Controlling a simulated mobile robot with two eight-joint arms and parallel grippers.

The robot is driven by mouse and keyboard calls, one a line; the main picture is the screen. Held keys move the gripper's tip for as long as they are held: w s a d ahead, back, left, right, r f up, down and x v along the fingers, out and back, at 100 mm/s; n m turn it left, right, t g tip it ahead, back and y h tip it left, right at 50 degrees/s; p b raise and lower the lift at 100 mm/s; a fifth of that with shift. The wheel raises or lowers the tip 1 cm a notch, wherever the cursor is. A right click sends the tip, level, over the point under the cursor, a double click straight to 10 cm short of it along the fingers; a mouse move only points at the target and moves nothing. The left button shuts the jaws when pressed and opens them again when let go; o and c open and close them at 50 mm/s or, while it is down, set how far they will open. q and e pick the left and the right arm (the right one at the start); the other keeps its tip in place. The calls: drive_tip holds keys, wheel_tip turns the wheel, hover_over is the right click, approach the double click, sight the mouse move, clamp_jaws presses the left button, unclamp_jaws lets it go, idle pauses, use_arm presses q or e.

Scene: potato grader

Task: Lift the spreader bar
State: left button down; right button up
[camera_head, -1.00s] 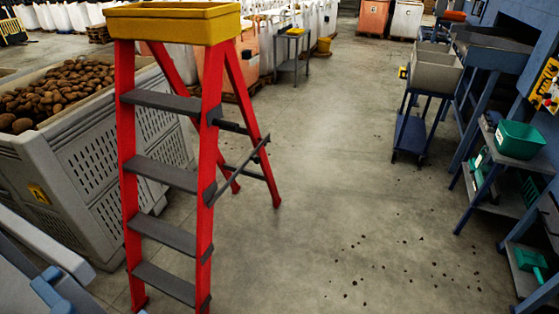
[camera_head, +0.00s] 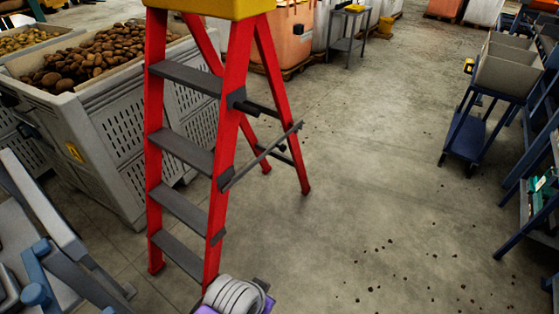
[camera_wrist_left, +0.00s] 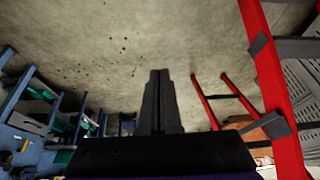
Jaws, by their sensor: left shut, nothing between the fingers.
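A red stepladder (camera_head: 212,130) with grey steps and a yellow top stands open left of centre in the head view. Its spreader bar (camera_head: 262,155), a thin grey bar, slants up to the right from the near side rail toward the rear legs. My left gripper (camera_wrist_left: 159,73) is shut and empty in its wrist view, in front of bare floor. The ladder's red rails (camera_wrist_left: 275,95) show to its right there, apart from the fingers. I cannot tell which dark bar there is the spreader. A white and purple part of my arm shows at the bottom of the head view. My right gripper is not in view.
A grey crate (camera_head: 110,125) of potatoes stands left of the ladder, near its legs. A blue trolley (camera_head: 468,130) with grey bins and a blue bench stand at the right. The floor (camera_head: 370,170) between is open, with dark crumbs scattered on it.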

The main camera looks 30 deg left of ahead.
use_arm(q)
drive_tip(key=w+a+m+t+y+b, duration=0.1)
drive_tip(key=w+a+m+t+b, duration=0.3)
drive_tip(key=w, duration=0.7)
drive_tip(key=w+a+f+m+t+y, duration=0.1)
drive_tip(key=w+a+m+t+y, duration=0.15)
drive_tip(key=w+a+m, duration=0.6)
drive_tip(key=w+a+m+t+y+b, duration=0.1)
drive_tip(key=w+a+m+t+b, duration=0.2)
drive_tip(key=w, duration=1)
drive_tip(key=w+a+f+m+t+h+b, duration=0.1)
drive_tip(key=w+a+f+m+t+h, duration=0.1)
drive_tip(key=m, duration=0.7)
drive_tip(key=w+a+f+m+t+h+b, duration=0.1)
drive_tip(key=w+a+f+m+t+h, duration=0.1)
drive_tip(key=a+f+m+t, duration=0.3)
wheel_tip(320, 180, down, 4)
drive_tip(key=m+h, duration=0.1)
drive_tip(key=m, duration=0.4)
drive_tip(key=shift+a, duration=0.35)
drive_tip(key=shift+w, duration=0.1)
